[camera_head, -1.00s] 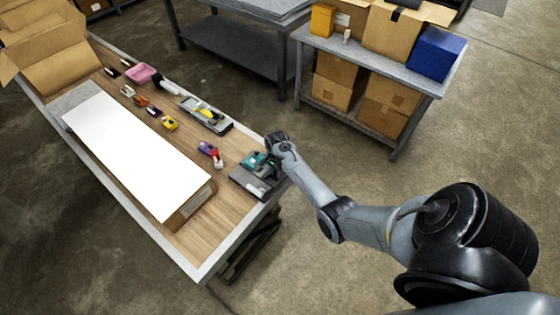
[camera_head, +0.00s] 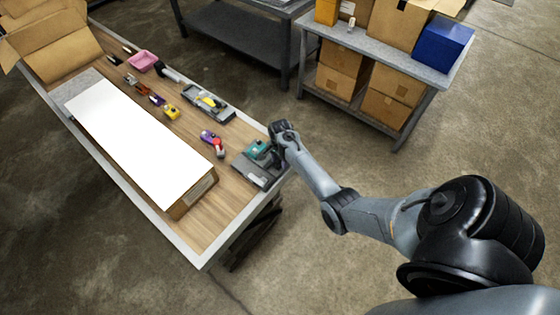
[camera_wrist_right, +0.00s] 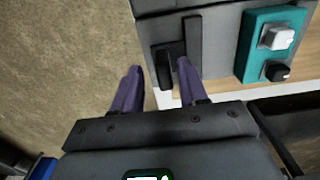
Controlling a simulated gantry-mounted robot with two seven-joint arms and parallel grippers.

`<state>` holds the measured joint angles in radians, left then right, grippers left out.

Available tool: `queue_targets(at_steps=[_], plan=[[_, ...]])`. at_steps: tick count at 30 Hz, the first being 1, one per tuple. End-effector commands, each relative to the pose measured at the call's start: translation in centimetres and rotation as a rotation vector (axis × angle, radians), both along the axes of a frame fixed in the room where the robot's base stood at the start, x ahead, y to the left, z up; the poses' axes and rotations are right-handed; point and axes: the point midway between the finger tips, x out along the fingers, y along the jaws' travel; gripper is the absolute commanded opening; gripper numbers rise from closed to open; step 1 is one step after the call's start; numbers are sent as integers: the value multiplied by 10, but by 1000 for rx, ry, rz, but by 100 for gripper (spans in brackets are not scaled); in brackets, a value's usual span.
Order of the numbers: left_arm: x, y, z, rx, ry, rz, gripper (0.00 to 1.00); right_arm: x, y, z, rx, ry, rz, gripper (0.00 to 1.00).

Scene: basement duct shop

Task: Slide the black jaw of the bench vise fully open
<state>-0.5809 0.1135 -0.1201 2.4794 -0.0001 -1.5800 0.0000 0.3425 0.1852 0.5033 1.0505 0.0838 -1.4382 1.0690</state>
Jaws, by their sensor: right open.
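The bench vise (camera_head: 258,176) sits at the near right corner of the workbench, a grey body with dark parts. In the right wrist view the grey vise body (camera_wrist_right: 222,40) fills the top, with a black upright bar (camera_wrist_right: 192,36) and a rounded black piece (camera_wrist_right: 164,68) on its near side. My right gripper (camera_head: 274,149) is at the vise's right side. In the right wrist view its purple-grey fingers (camera_wrist_right: 158,74) are apart, with the rounded black piece between their tips; I cannot tell whether they touch it. My left gripper is not in view.
A teal box with knobs (camera_wrist_right: 268,45) is beside the grey body. A long white-topped box (camera_head: 140,140) fills the bench's left part. A grey tray (camera_head: 207,104), a purple-and-red tool (camera_head: 212,143) and small tools lie behind the vise.

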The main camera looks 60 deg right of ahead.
Motion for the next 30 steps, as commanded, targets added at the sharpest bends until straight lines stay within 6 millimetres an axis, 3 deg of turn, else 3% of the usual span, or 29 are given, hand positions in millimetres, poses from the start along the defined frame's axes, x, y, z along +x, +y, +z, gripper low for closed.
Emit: queue_targets(at_steps=[16, 21, 30], plan=[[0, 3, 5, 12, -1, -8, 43, 0, 0, 85, -1, -1, 0, 43], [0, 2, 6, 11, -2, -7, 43, -1, 0, 96, 0, 0, -1, 43], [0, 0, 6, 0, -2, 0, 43, 0, 0, 99, 0, 1, -1, 43]])
